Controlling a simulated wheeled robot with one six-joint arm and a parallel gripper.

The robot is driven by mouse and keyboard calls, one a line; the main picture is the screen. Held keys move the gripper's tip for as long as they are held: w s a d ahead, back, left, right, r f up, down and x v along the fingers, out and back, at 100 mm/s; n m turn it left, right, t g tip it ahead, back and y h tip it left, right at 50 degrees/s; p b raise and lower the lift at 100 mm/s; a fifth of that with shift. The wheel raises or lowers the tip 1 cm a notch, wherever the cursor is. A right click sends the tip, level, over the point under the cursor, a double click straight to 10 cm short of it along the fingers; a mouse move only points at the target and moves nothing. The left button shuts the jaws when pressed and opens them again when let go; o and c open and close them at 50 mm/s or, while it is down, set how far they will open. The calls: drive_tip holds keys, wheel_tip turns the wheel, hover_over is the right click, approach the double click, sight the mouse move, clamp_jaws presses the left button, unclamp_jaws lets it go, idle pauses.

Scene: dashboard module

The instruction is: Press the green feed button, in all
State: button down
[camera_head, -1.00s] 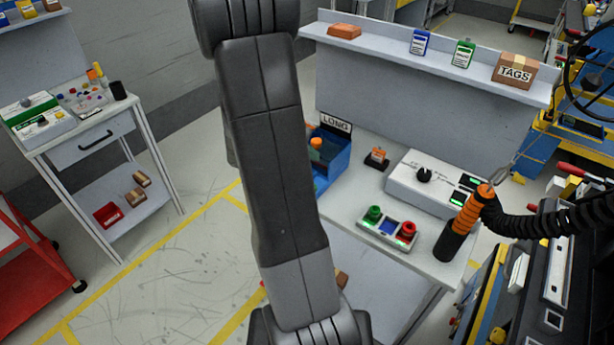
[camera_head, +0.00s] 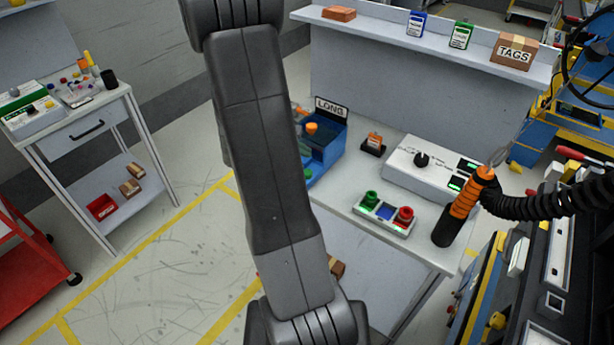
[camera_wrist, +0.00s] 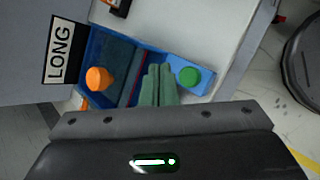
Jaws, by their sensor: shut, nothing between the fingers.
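A blue unit (camera_head: 332,140) marked LONG stands on the bench, partly hidden behind my arm. In the wrist view this blue unit (camera_wrist: 207,72) has a round green button (camera_wrist: 189,77) at its right end and an orange knob (camera_wrist: 99,79) at its left. The green button also shows in the head view (camera_head: 307,174) beside my arm. My gripper (camera_wrist: 158,72) is shut and empty, its fingertips over the unit just left of the green button. I cannot tell its height above it. Another green button (camera_head: 371,199) sits on a small panel with a red button (camera_head: 403,216).
A white control box (camera_head: 428,171) with a black knob, an orange-handled tool (camera_head: 465,205) on a coiled black hose, and a small orange item (camera_head: 374,143) stand on the bench. A shelf (camera_head: 440,48) runs behind. A side table with a drawer (camera_head: 88,135) stands left.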

sight(311, 171)
drive_tip(key=shift+f+b, duration=1.6)
drive_tip(key=shift+f, duration=0.55)
drive_tip(key=shift+f, duration=0.15)
drive_tip(key=shift+f+b, duration=0.3)
drive_tip(key=shift+b, duration=0.35)
drive_tip(key=shift+f+b, duration=0.5)
drive_tip(key=shift+b, duration=0.05)
idle(0.7)
drive_tip(key=shift+r, duration=0.15)
drive_tip(key=shift+r+p, duration=0.55)
drive_tip(key=shift+r, duration=0.25)
drive_tip(key=shift+r+p, duration=1.75)
drive_tip(key=shift+r, duration=0.8)
